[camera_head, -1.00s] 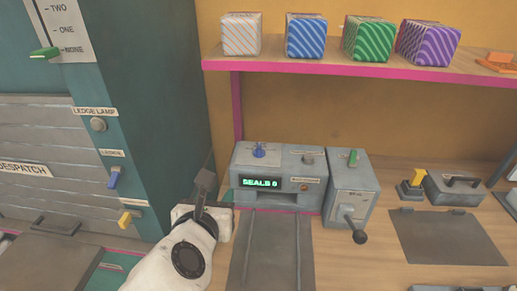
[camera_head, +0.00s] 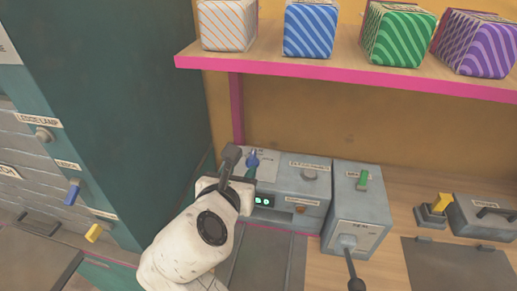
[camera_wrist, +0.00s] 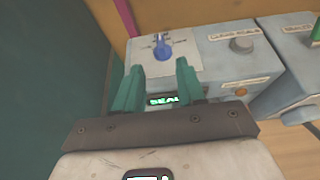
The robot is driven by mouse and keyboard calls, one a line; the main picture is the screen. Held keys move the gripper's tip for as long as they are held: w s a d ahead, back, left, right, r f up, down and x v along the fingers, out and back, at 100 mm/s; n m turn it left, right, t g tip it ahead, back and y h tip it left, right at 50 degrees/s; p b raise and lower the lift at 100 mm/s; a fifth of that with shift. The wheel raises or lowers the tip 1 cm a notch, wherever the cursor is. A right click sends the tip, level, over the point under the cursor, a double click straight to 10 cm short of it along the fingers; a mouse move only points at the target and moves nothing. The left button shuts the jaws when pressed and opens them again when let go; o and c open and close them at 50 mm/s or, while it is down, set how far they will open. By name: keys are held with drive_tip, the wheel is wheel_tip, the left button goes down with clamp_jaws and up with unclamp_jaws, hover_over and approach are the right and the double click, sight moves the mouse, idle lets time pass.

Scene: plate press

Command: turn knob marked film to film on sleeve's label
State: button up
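A blue knob (camera_head: 252,160) stands on a pale dial plate on top of the grey sealing machine (camera_head: 313,198). In the wrist view the blue knob (camera_wrist: 162,46) is just beyond my fingertips, with small marks around it too small to read. My gripper (camera_wrist: 159,66) is open and empty, its two green fingers apart in front of the knob and not touching it. In the head view my gripper (camera_head: 232,160) is beside the knob on its left and partly covers the machine. I cannot make out a sleeve or its label.
A grey box (camera_head: 356,215) with a green knob (camera_head: 363,180) and a front lever (camera_head: 350,262) stands to the right. Striped boxes sit on the pink-edged shelf (camera_head: 330,75) above. A dark green pillar (camera_head: 150,90) stands to the left.

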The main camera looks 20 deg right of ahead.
sight(252, 155)
drive_tip(key=x, duration=1)
drive_tip(key=shift+w+d, duration=0.2)
drive_tip(key=shift+w, duration=0.05)
clamp_jaws()
